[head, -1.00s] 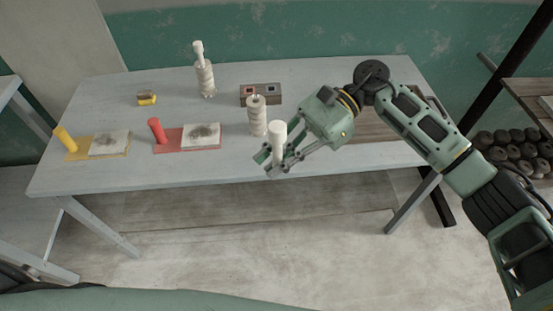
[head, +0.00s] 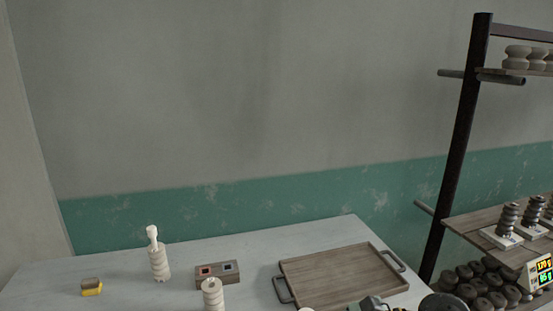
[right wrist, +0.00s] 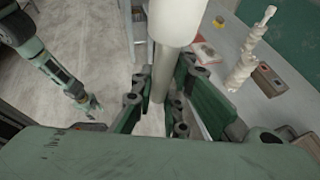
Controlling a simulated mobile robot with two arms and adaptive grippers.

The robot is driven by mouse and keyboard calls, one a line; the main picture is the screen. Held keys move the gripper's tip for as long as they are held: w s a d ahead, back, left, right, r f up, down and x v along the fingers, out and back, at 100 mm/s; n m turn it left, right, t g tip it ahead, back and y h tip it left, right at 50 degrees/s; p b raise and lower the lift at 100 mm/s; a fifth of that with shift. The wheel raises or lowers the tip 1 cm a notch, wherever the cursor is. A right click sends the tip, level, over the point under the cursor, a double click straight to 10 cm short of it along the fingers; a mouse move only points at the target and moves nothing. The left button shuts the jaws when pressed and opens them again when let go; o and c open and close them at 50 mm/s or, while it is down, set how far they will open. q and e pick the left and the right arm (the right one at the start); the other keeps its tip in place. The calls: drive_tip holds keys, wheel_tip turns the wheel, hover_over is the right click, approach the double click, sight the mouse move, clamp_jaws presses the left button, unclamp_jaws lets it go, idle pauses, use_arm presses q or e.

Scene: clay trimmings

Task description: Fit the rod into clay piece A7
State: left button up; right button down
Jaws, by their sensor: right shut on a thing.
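In the right wrist view my right gripper (right wrist: 163,82) is shut on the rod (right wrist: 176,58), which has a thick white end and a thinner grey shaft between the fingers. In the head view only a bit of my right arm shows at the bottom edge. Two ribbed pale clay pieces stand on the table: one at the back (head: 159,262) with a white stem on top, one nearer (head: 213,295) cut by the bottom edge. No A7 label can be read. My left gripper (right wrist: 88,104) hangs over the floor in the right wrist view; its jaws are too small to judge.
On the table (head: 125,259) are a grey box with two square openings (head: 217,273), a yellow-and-brown block (head: 91,287) and a wooden tray with handles (head: 340,275). A shelf (head: 485,232) with dark clay pieces and a lit display (head: 540,272) stands at right.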

drive_tip(key=s+d+m+t+h, duration=0.1)
drive_tip(key=d+m+t, duration=0.5)
drive_tip(key=d, duration=0.8)
drive_tip(key=shift+s+d+f+m+t+h, duration=0.15)
drive_tip(key=shift+d+f+m+t+h, duration=0.2)
drive_tip(key=shift+t+h, duration=0.4)
